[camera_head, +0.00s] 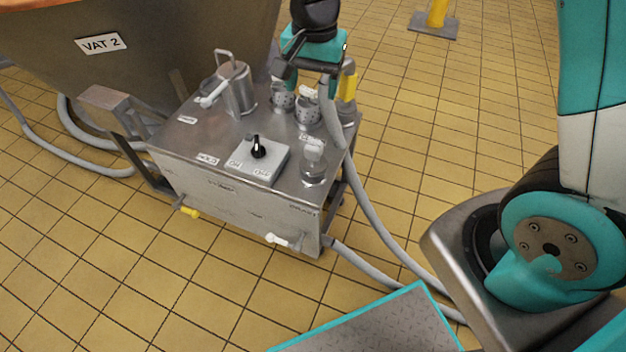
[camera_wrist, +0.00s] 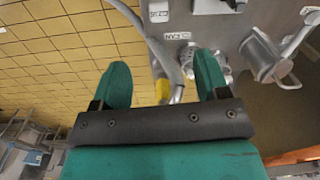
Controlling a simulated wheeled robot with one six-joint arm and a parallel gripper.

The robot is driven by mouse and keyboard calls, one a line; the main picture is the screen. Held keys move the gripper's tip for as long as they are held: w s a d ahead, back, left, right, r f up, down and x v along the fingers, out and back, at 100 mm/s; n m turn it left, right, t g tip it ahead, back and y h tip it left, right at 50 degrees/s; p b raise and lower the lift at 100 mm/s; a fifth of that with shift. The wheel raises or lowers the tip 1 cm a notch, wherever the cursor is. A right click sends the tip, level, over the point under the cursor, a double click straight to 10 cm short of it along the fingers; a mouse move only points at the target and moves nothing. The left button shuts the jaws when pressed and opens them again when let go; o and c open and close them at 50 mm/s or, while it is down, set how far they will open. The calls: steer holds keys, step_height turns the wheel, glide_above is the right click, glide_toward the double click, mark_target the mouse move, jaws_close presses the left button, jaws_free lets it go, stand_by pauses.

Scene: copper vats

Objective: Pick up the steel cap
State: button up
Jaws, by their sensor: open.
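Two short round steel pieces with dotted sides, the left one (camera_head: 282,97) and the right one (camera_head: 307,112), stand on top of the steel cabinet (camera_head: 222,192). Either could be the steel cap; I cannot tell which. My gripper (camera_head: 314,80) hangs over the cabinet's back right corner, close to these pieces, and partly hides that area. In the wrist view my gripper's (camera_wrist: 162,75) two green fingers are wide apart, with nothing gripped. A round steel piece (camera_wrist: 221,76) shows beside the right finger, partly hidden by it.
A grey hose (camera_head: 368,205) runs down the cabinet's right side, and something yellow (camera_head: 348,86) stands beside my gripper. A steel cylinder with a handle (camera_head: 236,92), a switch box (camera_head: 258,160) and a steel fitting (camera_head: 314,168) share the top. VAT 2 (camera_head: 150,60) stands behind.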

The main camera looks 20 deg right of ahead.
steer(key=shift+m, duration=0.7)
steer(key=f+b, duration=0.1)
steer(key=f, duration=0.4)
steer(key=w+f+b, duration=0.1)
steer(key=f, duration=0.4)
steer(key=f+b, duration=0.1)
steer(key=f, duration=0.3)
steer(key=shift+w+d+f, duration=0.2)
steer(key=shift+d+f, duration=0.1)
steer(key=shift+f, duration=0.1)
steer(key=shift+s+f+b, duration=0.15)
steer(key=shift+f+b, duration=0.35)
steer(key=shift+f, duration=1)
steer(key=shift+s+f+b, duration=0.1)
steer(key=shift+f+b, duration=0.4)
steer(key=shift+f, duration=0.95)
steer(key=shift+r, duration=0.1)
steer(key=c, duration=1.1)
step_height(320, 180, up, 20)
steer(key=p, duration=0.5)
step_height(320, 180, up, 7)
steer(key=p, duration=0.7)
glide_above(314, 154)
steer(key=w, duration=0.2)
steer(key=shift+s+d+f, duration=0.1)
steer(key=shift+d+f, duration=0.1)
steer(key=shift+d, duration=0.15)
